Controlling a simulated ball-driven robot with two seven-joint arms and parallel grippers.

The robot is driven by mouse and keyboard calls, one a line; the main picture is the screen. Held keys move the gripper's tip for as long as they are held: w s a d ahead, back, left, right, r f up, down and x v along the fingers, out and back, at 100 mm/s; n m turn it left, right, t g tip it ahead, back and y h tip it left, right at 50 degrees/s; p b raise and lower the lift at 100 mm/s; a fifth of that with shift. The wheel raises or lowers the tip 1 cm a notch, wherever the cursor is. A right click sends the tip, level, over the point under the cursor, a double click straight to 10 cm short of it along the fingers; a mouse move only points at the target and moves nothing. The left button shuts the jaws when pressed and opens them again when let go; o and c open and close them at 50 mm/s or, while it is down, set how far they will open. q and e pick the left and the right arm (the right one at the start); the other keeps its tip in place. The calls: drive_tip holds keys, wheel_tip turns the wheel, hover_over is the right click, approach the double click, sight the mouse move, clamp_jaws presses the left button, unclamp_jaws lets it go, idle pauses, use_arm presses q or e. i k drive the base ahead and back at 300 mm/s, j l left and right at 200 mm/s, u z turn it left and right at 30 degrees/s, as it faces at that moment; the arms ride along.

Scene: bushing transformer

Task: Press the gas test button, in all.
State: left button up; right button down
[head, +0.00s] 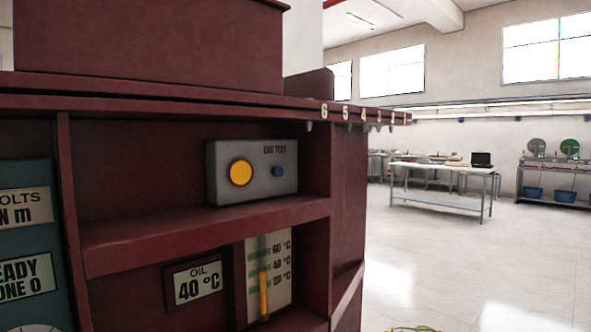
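A grey box labelled "GAS TEST" (262,185) stands on the upper shelf of a dark red cabinet, left of the middle in the head view. I cannot tell from the picture which of the two is the test button. Neither of my grippers is in view, and nothing touches the box.
The cabinet's shelf edge (205,235) runs below the box, and side walls enclose it. An oil display (197,282) reading 40 °C and a thermometer gauge (268,272) sit below. A teal panel (25,245) is at left. Open floor (450,265) lies right.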

sight(276, 171)
drive_tip(key=i+j, duration=0.25)
drive_tip(key=j, duration=0.15)
drive_tip(key=i+j+z, duration=0.1)
drive_tip(key=j, duration=0.25)
drive_tip(key=i+j, duration=0.35)
drive_tip(key=j+z, duration=0.05)
